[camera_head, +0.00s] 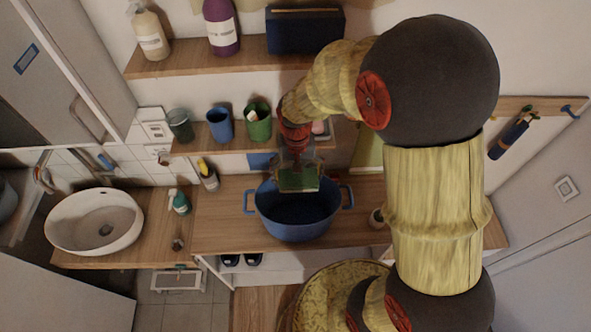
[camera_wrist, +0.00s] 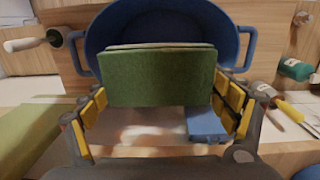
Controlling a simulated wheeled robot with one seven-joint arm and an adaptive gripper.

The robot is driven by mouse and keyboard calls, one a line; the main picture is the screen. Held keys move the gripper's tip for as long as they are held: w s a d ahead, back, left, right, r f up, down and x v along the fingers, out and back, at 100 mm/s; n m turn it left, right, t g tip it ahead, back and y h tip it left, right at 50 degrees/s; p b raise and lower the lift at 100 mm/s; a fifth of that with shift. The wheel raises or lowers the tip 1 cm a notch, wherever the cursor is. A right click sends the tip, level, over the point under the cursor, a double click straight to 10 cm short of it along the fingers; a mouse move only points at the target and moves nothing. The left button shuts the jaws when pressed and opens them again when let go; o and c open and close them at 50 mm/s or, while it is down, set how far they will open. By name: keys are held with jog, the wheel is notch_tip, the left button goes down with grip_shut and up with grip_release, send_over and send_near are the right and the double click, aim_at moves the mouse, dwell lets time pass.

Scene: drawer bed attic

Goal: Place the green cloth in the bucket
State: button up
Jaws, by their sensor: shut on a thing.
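The green cloth (camera_wrist: 160,78) is a folded block held between the yellow-padded fingers of my gripper (camera_wrist: 165,110) in the wrist view. In the head view the cloth (camera_head: 298,180) hangs from my gripper (camera_head: 298,165) over the back part of the bucket's opening. The blue bucket (camera_head: 297,229) has two side handles and stands on the wooden counter. Its rim and inside wall (camera_wrist: 222,35) also show behind the cloth in the wrist view. My gripper is shut on the cloth. How high the cloth is above the rim is hard to tell.
A white basin (camera_head: 95,222), a green spray bottle (camera_head: 179,202) and a yellow-topped bottle (camera_head: 208,175) stand left of the bucket. A shelf above the counter holds a blue cup (camera_head: 220,124) and a green cup (camera_head: 258,121). A light green board (camera_head: 367,152) leans at the right.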

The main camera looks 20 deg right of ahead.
notch_tip(320, 180, down, 10)
jog(key=b, duration=0.7)
jog(key=shift+f, duration=0.25)
jog(key=shift+s, duration=0.1)
jog(key=o, duration=0.8)
jog(key=shift+r, duration=0.1)
notch_tip(320, 180, up, 7)
jog(key=p, duration=0.5)
